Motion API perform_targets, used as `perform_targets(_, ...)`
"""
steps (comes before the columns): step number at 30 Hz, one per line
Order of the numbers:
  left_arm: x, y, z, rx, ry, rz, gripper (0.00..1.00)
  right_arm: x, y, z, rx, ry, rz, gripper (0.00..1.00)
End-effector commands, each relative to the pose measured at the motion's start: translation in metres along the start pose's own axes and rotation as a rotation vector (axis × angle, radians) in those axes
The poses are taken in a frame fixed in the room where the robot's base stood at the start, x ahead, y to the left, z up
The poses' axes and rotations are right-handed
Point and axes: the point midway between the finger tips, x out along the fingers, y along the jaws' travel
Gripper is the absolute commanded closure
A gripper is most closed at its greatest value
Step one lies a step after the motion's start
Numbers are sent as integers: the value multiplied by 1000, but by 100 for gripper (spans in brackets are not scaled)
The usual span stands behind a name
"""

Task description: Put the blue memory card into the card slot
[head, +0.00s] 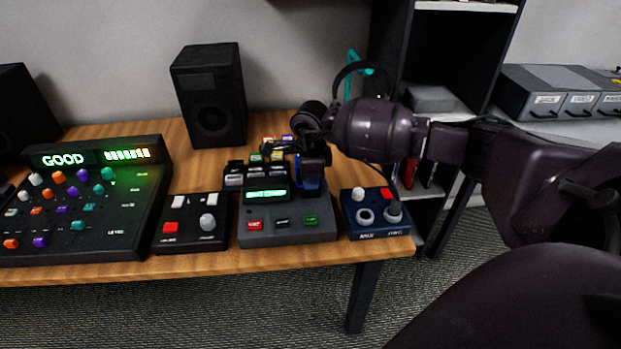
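My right gripper (313,170) comes in from the right and points down over the right rear part of a grey device (287,234) with a lit green screen. The blue memory card (311,184) shows as a small dark blue piece at the fingertips, upright, and the gripper appears shut on it. The card slot cannot be made out; the gripper covers that part of the device. Whether the card touches the device cannot be told. My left gripper is not in view.
A dark blue box with knobs (376,214) stands just right of the device, and a black button box (191,223) to its left. Small coloured items (275,148) lie behind it. A mixer panel (83,205) reading GOOD, a speaker (209,95) and a shelf (463,55) stand around.

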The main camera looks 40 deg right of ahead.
Motion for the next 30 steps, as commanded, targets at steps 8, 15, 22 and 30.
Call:
perform_targets(8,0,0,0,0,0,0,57,0,-1,0,1,0,-1,61)
perform_targets(15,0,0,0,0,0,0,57,-1,-2,0,2,0,-4,61)
perform_targets(22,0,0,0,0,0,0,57,-1,-2,0,3,-1,-6,59)
perform_targets(30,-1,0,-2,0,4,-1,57,-6,-3,0,3,-2,-9,60)
